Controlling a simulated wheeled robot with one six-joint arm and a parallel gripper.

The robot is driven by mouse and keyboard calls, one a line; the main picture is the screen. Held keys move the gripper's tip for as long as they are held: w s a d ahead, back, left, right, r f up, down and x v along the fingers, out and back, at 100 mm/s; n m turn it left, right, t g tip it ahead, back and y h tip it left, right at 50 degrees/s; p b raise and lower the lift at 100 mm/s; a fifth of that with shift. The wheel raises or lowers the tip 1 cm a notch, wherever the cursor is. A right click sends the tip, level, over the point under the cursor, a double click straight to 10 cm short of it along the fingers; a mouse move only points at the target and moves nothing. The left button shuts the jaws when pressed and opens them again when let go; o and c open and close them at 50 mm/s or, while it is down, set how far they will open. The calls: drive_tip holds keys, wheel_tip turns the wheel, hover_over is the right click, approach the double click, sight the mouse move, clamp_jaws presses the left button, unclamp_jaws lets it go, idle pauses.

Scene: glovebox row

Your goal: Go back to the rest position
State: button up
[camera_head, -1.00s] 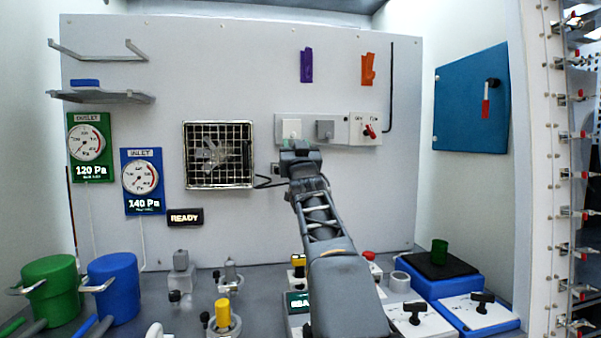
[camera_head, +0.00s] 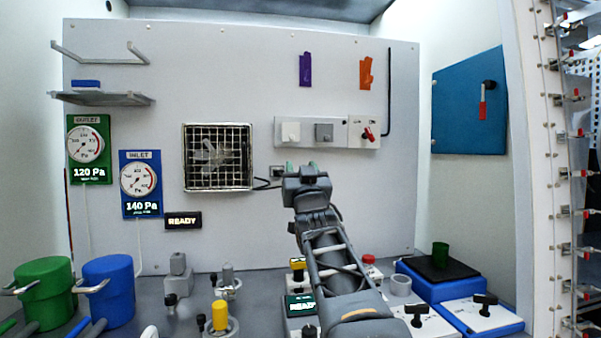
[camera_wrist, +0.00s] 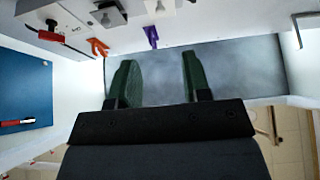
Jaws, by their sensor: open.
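My gripper (camera_head: 304,168) is raised in front of the back panel (camera_head: 350,210), below the switch boxes, in the head view. In the wrist view my gripper (camera_wrist: 158,75) shows two green fingers standing apart with nothing between them. Its fingertips appear clear of the panel's fittings. My arm rises from the bottom centre and hides part of the bench behind it.
A fan grille (camera_head: 218,157) is left of my gripper. A red switch (camera_head: 368,134) sits on the panel at upper right. Green (camera_head: 44,290) and blue (camera_head: 108,288) canisters stand at left. A blue scale (camera_head: 440,280) with a green cup (camera_head: 440,254) stands at right.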

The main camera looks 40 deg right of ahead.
drive_tip(key=a+f+n+g+y+p, duration=0.2)
drive_tip(key=a+f+g+y+p, duration=0.7)
drive_tip(key=p, duration=0.6)
drive_tip(key=s+a+f+n+g+y+p, duration=0.1)
drive_tip(key=s+a+f+n+g+p, duration=0.2)
drive_tip(key=s+a+f+g+p, duration=0.6)
drive_tip(key=s+a+f, duration=0.3)
drive_tip(key=s+a, duration=0.1)
drive_tip(key=s, duration=0.3)
drive_tip(key=shift+a+y+p, duration=0.25)
drive_tip(key=shift+y+p, duration=0.05)
drive_tip(key=shift+p, duration=0.05)
drive_tip(key=shift+r, duration=0.1)
drive_tip(key=shift+c, duration=0.7)
drive_tip(key=shift+s, duration=0.1)
